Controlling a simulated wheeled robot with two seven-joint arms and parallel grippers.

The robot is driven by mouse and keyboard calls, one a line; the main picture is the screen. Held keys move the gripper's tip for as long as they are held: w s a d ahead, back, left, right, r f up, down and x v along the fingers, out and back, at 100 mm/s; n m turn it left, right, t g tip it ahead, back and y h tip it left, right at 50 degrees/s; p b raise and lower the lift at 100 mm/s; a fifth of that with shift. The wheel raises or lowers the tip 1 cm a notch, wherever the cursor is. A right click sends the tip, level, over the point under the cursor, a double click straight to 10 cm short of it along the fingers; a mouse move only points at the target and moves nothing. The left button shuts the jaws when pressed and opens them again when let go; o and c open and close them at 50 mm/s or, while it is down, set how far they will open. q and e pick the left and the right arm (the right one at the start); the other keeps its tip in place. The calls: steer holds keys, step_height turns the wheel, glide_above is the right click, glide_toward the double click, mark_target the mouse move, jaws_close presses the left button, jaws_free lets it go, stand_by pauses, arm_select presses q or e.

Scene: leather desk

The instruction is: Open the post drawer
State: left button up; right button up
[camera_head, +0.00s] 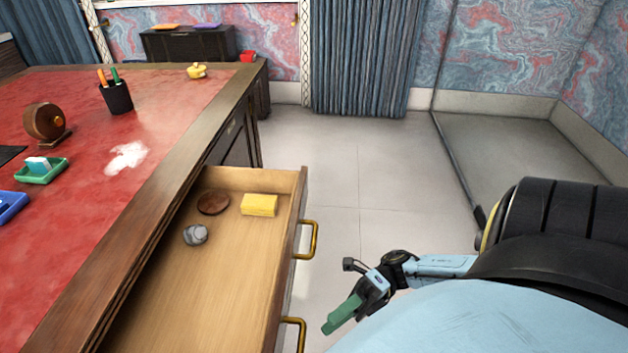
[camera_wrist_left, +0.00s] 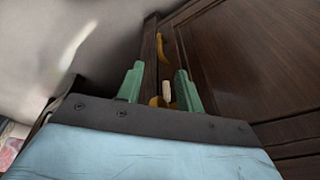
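The drawer (camera_head: 190,290) stands pulled out from the desk. Its front carries two brass handles, a far one (camera_head: 307,240) and a near one (camera_head: 293,335). In the left wrist view, my left gripper (camera_wrist_left: 160,85) has its green fingers apart. A brass handle (camera_wrist_left: 155,101) and a small pale piece show between them, and another handle (camera_wrist_left: 162,47) lies farther up. I cannot tell whether the fingers touch the handle. The left gripper is outside the head view. My right gripper (camera_head: 342,315) is right of the drawer front, clear of it; its green fingers overlap.
The drawer holds a yellow sponge (camera_head: 259,205), a brown disc (camera_head: 213,203) and a grey round item (camera_head: 195,235). The red-topped desk (camera_head: 75,215) bears a pen cup (camera_head: 116,97), a green tray (camera_head: 42,171) and a yellow teapot-like item (camera_head: 196,71). The tiled floor (camera_head: 350,170) is clear.

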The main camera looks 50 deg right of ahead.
arm_select(q)
steer(key=shift+w+d+r, duration=0.15)
steer(key=shift+d+r, duration=0.15)
steer(key=shift+r, duration=0.5)
arm_select(e)
steer(key=d, duration=0.4)
steer(key=shift+s+d+f, duration=0.2)
steer(key=shift+s+f, duration=0.05)
steer(key=shift+f, duration=0.05)
arm_select(q)
steer(key=shift+f, duration=0.1)
